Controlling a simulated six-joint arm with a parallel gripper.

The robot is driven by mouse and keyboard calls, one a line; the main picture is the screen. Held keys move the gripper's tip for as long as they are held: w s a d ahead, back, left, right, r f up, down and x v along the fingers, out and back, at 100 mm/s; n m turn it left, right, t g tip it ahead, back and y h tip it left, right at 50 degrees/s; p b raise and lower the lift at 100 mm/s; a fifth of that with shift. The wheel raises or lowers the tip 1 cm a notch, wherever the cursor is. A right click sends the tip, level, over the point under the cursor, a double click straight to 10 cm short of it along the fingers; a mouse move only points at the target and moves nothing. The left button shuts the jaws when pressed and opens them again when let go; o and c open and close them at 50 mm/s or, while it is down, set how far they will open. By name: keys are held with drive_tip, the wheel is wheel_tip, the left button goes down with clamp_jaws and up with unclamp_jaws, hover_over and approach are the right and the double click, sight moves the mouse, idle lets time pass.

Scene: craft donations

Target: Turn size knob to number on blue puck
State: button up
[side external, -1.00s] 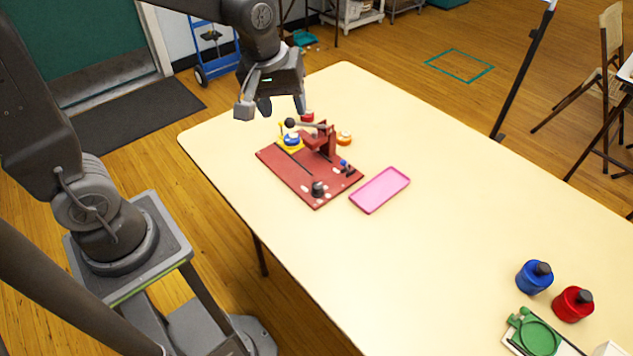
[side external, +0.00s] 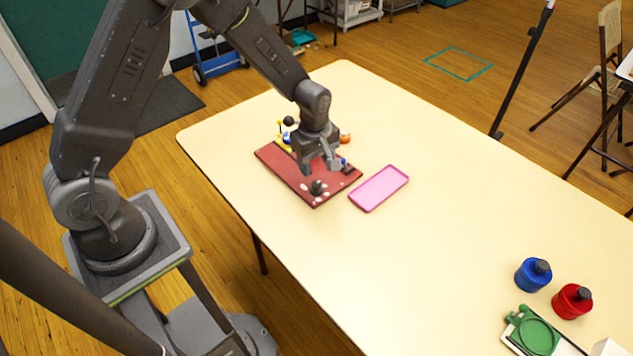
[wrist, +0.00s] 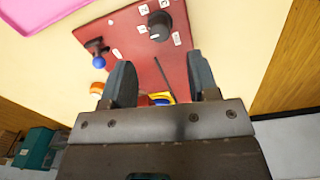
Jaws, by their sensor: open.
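The size knob (side external: 317,187) is a dark round knob near the front corner of the red board (side external: 285,170). The wrist view shows the knob (wrist: 159,26) ringed by small white labels (wrist: 143,9), too small to read surely. My gripper (side external: 320,167) is over the board, just behind the knob; in the wrist view its open fingers (wrist: 160,82) are apart with nothing between them, and the knob lies beyond their tips. A blue puck (side external: 287,138) shows partly behind my wrist at the board's far end; its number cannot be read.
A blue-topped lever (side external: 344,163) stands on the board near my gripper. A pink tray (side external: 379,188) lies to the right. Blue (side external: 533,275) and red (side external: 572,301) bottles and a green device (side external: 533,335) stand far right. The middle table is clear.

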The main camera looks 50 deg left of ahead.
sight(317, 184)
wheel_tip(317, 184, down, 8)
drive_tip(key=shift+w+r, duration=0.15)
drive_tip(key=shift+r, duration=0.1)
drive_tip(key=shift+c, duration=0.2)
drive_tip(key=c, duration=0.9)
